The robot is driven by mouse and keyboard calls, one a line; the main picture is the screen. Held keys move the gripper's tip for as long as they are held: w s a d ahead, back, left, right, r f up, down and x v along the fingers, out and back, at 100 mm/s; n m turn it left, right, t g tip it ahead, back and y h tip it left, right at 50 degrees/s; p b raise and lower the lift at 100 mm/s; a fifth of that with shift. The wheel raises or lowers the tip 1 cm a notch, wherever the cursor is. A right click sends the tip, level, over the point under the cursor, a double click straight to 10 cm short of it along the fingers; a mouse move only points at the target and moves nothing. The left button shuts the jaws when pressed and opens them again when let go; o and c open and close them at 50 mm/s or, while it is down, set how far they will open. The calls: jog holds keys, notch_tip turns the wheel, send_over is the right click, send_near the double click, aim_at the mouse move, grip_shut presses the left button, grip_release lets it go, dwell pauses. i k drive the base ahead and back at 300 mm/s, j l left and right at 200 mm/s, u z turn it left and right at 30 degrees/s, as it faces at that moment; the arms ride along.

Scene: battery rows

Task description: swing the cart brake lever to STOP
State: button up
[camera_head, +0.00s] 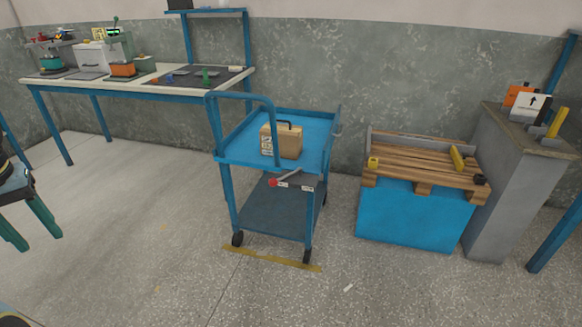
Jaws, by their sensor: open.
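A blue cart (232,150) stands on the floor in the middle of the head view. Its brake lever (288,176) is a grey bar with a red knob (273,182) at its left end, just under the front edge of the top tray. The bar slants up to the right from the knob. Small white labels (307,188) sit by the lever; their words are too small to read, so I cannot tell which one is STOP. My gripper is not in view.
A tan box (287,143) with a dark handle sits on the cart's top tray. A workbench (150,92) stands behind left. A blue crate (412,215) with wooden slats and a grey pedestal (512,170) stand right. The floor in front is mostly clear, with a yellow strip (272,259).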

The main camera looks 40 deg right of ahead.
aim_at(273, 182)
jog(key=l+z, duration=0.15)
jog(key=z, duration=0.3)
jog(key=l+z, duration=0.2)
jog(key=z, duration=0.3)
jog(key=l+z, duration=0.15)
jog(key=z, duration=0.3)
jog(key=i+l, duration=0.1)
jog(key=l, duration=0.2)
jog(key=i+l, duration=0.1)
jog(key=l, duration=0.2)
jog(key=u, duration=0.5)
jog(key=j+u, duration=0.15)
jog(key=u, duration=0.35)
jog(key=i+u, duration=0.1)
jog(key=u, duration=0.35)
